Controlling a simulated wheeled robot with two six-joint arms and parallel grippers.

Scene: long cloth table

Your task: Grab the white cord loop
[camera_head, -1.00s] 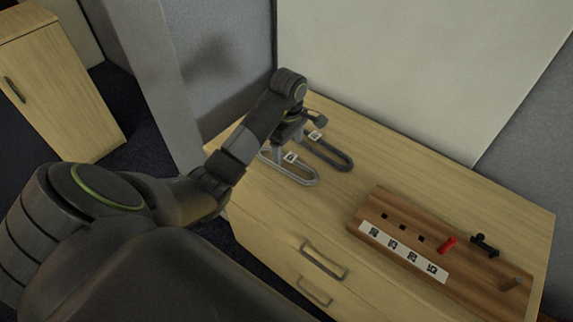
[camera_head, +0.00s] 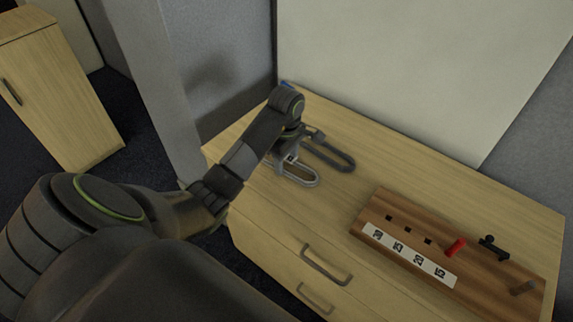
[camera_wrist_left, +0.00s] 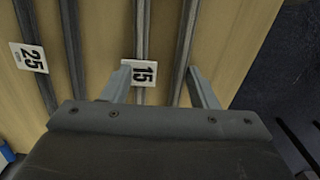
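A pale grey-white cord loop (camera_head: 303,184) with a small white tag lies on the wooden top, its rounded end toward the front. In the left wrist view its tag (camera_wrist_left: 139,73) reads 15. A darker grey loop (camera_head: 343,166) lies beside it to the right; its tag (camera_wrist_left: 29,57) reads 25 in the left wrist view. My left gripper (camera_head: 284,156) is low over the pale loop and hides part of it. In the left wrist view my left gripper (camera_wrist_left: 157,74) is open, with the two strands of the tag-15 loop between its fingers. My right gripper is out of view.
A brown wooden board (camera_head: 375,207) with square holes, a number strip (camera_head: 408,254), a red peg (camera_head: 455,247) and a black piece (camera_head: 493,247) lies at the right. A wall (camera_head: 430,70) stands behind. The top between loops and board is clear.

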